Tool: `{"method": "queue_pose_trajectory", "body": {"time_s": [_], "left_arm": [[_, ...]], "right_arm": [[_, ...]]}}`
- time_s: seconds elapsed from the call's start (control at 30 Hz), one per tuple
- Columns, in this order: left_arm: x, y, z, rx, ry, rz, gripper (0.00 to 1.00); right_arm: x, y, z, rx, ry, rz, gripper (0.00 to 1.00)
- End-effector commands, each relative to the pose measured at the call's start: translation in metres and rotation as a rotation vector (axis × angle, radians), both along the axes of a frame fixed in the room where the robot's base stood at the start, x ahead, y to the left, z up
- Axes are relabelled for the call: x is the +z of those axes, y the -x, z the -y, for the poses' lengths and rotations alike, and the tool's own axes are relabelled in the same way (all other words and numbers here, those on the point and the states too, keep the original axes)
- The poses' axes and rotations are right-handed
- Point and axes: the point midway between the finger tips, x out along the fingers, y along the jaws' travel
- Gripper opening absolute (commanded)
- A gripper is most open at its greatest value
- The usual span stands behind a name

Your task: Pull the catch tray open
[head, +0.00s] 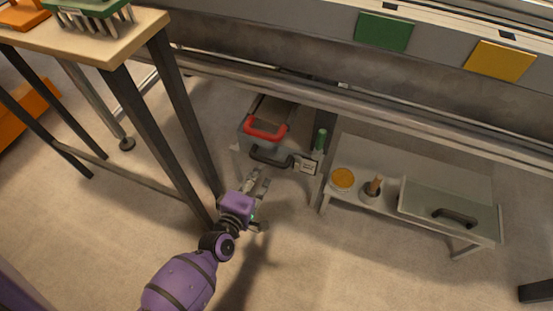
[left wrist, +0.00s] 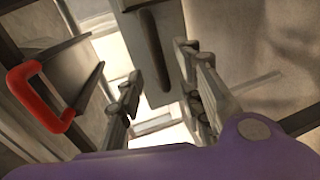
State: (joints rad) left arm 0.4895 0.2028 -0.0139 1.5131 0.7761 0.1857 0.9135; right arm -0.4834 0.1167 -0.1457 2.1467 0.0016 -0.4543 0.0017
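A grey drawer-like unit stands low under the sandbed frame; its front carries a dark bar handle (head: 270,158), and I take this to be the catch tray (head: 290,157). Above it is a red handle (head: 265,132) on a grey box. My left gripper (head: 258,181) is open and empty, just in front of and below the dark handle, apart from it. In the left wrist view the dark handle (left wrist: 153,50) lies ahead, between the lines of the two spread fingers (left wrist: 163,95). The red handle (left wrist: 38,95) is at the left. My right gripper is not in view.
A low shelf (head: 385,205) at the right holds an orange-topped jar (head: 342,179), a small pot with a brown handle (head: 373,187) and a grey bin with a dark handle (head: 455,217). A green bottle (head: 320,139) is beside the tray. Table legs (head: 150,130) stand close left. Floor in front is clear.

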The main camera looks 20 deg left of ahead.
Motion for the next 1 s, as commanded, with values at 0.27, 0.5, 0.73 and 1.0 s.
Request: {"method": "queue_pose_trajectory", "body": {"time_s": [0.27, 0.5, 0.73, 1.0], "left_arm": [[-0.004, -0.026, 0.000, 0.014, 0.044, 0.010, 0.34], [-0.012, -0.062, 0.002, 0.013, 0.041, 0.007, 0.34], [-0.014, -0.076, 0.002, 0.012, 0.040, 0.007, 0.34], [-0.014, -0.076, 0.002, 0.012, 0.040, 0.007, 0.29]], "right_arm": [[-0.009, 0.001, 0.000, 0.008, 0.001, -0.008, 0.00], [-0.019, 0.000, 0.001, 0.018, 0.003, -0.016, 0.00], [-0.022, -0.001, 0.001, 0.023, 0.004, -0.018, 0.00], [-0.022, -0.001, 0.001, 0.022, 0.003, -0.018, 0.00]]}}
